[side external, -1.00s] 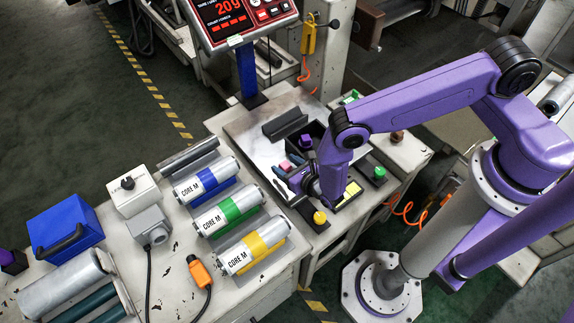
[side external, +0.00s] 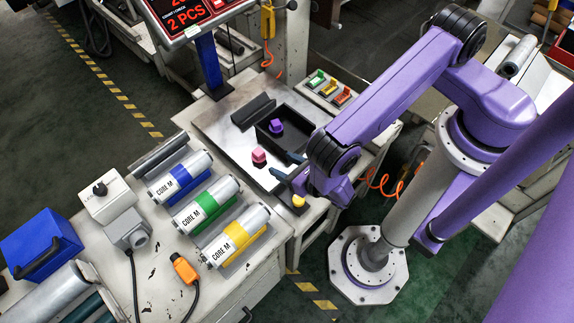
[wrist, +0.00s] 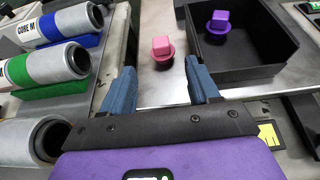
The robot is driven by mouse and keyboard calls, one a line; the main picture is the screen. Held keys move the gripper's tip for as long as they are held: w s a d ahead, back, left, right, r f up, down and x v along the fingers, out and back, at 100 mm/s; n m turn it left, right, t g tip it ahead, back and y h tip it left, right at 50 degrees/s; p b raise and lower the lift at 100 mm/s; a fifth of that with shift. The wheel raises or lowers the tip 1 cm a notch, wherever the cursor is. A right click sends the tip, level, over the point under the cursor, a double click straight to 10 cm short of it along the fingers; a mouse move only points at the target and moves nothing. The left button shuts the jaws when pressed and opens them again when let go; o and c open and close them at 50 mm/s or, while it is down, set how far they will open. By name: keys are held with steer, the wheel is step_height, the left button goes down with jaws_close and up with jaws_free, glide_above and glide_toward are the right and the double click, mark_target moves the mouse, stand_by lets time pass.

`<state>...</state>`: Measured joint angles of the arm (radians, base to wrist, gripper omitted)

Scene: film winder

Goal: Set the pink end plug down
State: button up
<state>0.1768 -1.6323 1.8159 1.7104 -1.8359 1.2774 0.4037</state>
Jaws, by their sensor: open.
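The pink end plug (side external: 259,155) stands upright on the shiny metal plate (side external: 225,125), beside the black tray (side external: 300,118) and outside it. In the wrist view the pink plug (wrist: 162,50) is ahead of my fingertips, with nothing touching it. My gripper (side external: 284,167) is open and empty, at the near right of the plug. In the wrist view its two blue fingers (wrist: 158,78) are spread wide apart. A purple plug (side external: 276,126) stands inside the black tray and also shows in the wrist view (wrist: 218,21).
Three CORE M rolls, blue (side external: 180,176), green (side external: 207,203) and yellow (side external: 235,235), lie to the left. A yellow plug (side external: 298,201) is close under my gripper. A display (side external: 183,15) on a blue post reads 2 PCS. A dark angled block (side external: 253,111) lies behind the tray.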

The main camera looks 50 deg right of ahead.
steer(key=d+r+m+g+h, duration=0.2)
steer(key=r+m+h, duration=0.3)
steer(key=r, duration=0.6)
steer(key=d+r+m+g+h, duration=0.25)
steer(key=r+m, duration=0.45)
steer(key=r, duration=0.4)
steer(key=s+d+r+m+g+y, duration=0.3)
steer(key=s+d+r+m+g, duration=0.1)
steer(key=s+r, duration=0.3)
steer(key=s+d+r+m+g+y, duration=0.4)
steer(key=s+r+m+g, duration=0.1)
steer(key=s+r+m, duration=0.2)
steer(key=s+r, duration=0.1)
steer(key=s, duration=0.1)
steer(key=shift+s+r, duration=0.25)
steer(key=shift+s, duration=0.15)
steer(key=shift+o, duration=0.7)
steer(key=shift+s+r+m+y, duration=0.2)
steer(key=shift+s+m+y, duration=0.1)
steer(key=shift+s+y, duration=0.1)
